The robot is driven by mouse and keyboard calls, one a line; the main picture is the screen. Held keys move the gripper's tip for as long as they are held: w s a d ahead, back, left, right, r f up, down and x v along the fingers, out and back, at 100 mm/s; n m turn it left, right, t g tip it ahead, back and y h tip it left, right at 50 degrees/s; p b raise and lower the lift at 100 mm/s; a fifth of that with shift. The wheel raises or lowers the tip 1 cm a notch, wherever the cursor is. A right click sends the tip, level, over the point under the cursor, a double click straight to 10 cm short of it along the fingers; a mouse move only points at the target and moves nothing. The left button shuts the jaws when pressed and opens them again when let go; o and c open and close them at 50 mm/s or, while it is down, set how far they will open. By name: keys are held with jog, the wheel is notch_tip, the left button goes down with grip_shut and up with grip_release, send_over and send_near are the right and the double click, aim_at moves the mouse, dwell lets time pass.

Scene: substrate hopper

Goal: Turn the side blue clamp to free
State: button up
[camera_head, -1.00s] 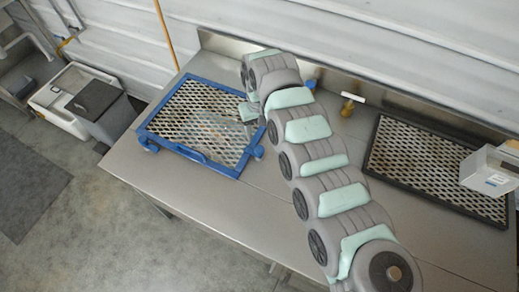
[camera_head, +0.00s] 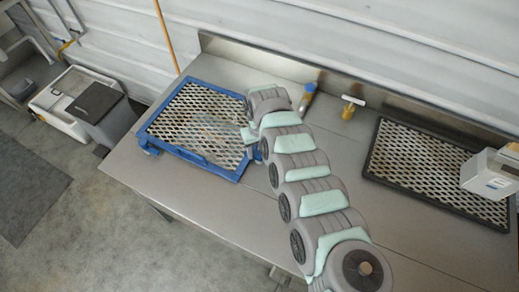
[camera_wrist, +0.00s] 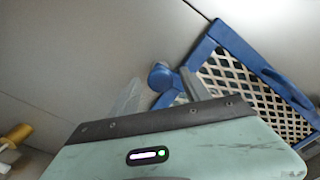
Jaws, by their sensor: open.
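The blue-framed mesh screen (camera_head: 203,124) lies on the steel bench, left of my arm in the head view. Its frame and mesh also show at the right of the wrist view (camera_wrist: 268,76). The side blue clamp (camera_wrist: 160,74) is a rounded knob at the near corner of the frame in the wrist view. My gripper (camera_wrist: 158,88) is open, one finger on each side of the clamp in the picture; contact is not clear. In the head view, my wrist hides most of this clamp. Another blue clamp (camera_head: 149,146) sits at the frame's left corner.
A black-framed mesh screen (camera_head: 430,165) lies on the right, with a pale box (camera_head: 490,174) on it. A yellow fitting with a white handle (camera_head: 349,107) and a blue-topped fitting (camera_head: 309,90) stand at the back. The bench front (camera_head: 215,205) is clear.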

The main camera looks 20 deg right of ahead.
grip_shut()
dwell(0.4)
jog(key=n+p, duration=0.1)
jog(key=n, duration=0.2)
jog(key=shift+r, duration=0.15)
jog(key=n, duration=0.2)
jog(key=shift+n+p, duration=0.35)
jog(key=shift+n, duration=0.05)
jog(key=n, duration=0.2)
jog(key=shift+n, duration=0.3)
jog(key=n, duration=0.4)
jog(key=shift+n, duration=0.3)
jog(key=n, duration=0.4)
jog(key=shift+n, duration=0.4)
